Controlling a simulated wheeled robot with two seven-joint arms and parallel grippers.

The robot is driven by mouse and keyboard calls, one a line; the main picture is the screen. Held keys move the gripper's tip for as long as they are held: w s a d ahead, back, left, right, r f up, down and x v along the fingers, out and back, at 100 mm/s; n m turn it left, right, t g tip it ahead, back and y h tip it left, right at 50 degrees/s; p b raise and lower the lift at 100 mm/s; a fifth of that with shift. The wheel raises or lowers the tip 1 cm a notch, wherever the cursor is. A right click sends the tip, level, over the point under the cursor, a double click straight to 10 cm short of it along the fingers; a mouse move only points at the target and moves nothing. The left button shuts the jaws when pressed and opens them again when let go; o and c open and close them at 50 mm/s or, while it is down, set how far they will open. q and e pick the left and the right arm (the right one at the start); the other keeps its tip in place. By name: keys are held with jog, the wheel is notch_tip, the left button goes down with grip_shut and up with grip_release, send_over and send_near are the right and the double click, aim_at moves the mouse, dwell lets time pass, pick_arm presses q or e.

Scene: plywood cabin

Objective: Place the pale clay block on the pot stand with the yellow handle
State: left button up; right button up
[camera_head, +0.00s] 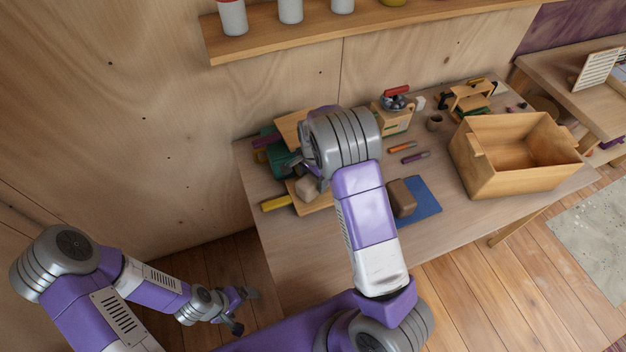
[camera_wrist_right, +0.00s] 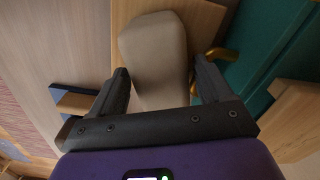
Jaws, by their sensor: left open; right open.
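The pale clay block (camera_head: 307,188) appears to rest on the wooden pot stand (camera_head: 322,204), whose yellow handle (camera_head: 275,203) sticks out to the left. In the right wrist view the pale block (camera_wrist_right: 153,50) lies between the two fingers of my right gripper (camera_wrist_right: 166,88), over a wooden surface. The fingers are open, with a gap visible at the block's sides. In the head view my right arm hides part of the stand and most of that gripper. My left gripper (camera_head: 240,309) is open and empty, low at the left, off the table.
A brown block (camera_head: 401,197) sits on a blue mat (camera_head: 427,199) right of my right arm. A teal object (camera_head: 279,155) stands behind the pale block. A large wooden crate (camera_head: 485,180) takes up the table's right side. Two markers (camera_head: 409,152) lie mid-table. A shelf (camera_head: 290,35) runs above.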

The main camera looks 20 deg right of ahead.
notch_tip(320, 180, up, 10)
jog(key=p, duration=0.1)
jog(key=shift+r, duration=0.15)
dwell(0.5)
